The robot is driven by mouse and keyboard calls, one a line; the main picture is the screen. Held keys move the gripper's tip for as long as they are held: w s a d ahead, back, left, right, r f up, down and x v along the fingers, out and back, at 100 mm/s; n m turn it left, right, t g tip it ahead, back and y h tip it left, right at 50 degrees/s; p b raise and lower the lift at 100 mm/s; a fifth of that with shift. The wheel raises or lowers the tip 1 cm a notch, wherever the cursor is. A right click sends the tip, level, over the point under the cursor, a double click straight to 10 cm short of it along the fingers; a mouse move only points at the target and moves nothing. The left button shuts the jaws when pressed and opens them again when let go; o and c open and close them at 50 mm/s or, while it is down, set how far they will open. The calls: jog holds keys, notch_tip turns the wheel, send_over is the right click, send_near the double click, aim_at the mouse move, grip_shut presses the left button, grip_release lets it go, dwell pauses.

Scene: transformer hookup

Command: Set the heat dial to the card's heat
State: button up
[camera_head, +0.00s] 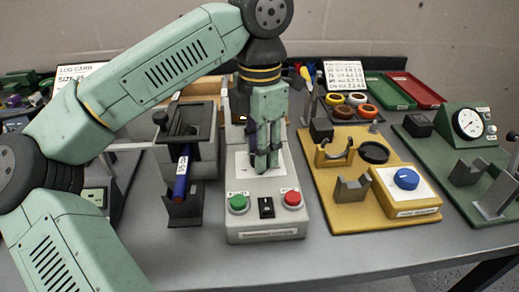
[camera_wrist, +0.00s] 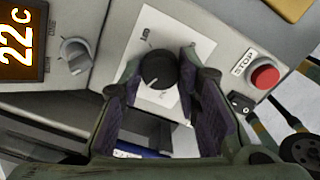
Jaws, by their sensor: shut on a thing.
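The black dial (camera_wrist: 159,68) sits on a white marked plate (camera_wrist: 190,40) on the light grey machine. A pale pointer line shows on it, but its marks are too small to read. My gripper (camera_wrist: 165,85) is shut on the black dial, with a dark pad on either side. In the head view my gripper (camera_head: 262,165) points down over the machine (camera_head: 265,222) and hides the dial. The lug card (camera_head: 75,70) stands at the back left. It reads "SIZE 95", and its lower part is hidden behind my arm.
A red stop button (camera_wrist: 264,77), an orange display (camera_wrist: 18,45) reading 22c and a grey knob (camera_wrist: 75,53) are near the dial. A green button (camera_head: 238,203) is at the machine's front. A yellow fixture (camera_head: 350,215) with a blue knob (camera_head: 406,179) stands right.

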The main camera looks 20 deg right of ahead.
jog(key=m, duration=0.5)
jog(key=shift+m, duration=0.4)
dwell(0.4)
jog(key=o, duration=1.2)
jog(key=shift+r, duration=0.15)
notch_tip(320, 180, up, 12)
jog(key=shift+f, duration=0.15)
jog(key=shift+s, duration=0.1)
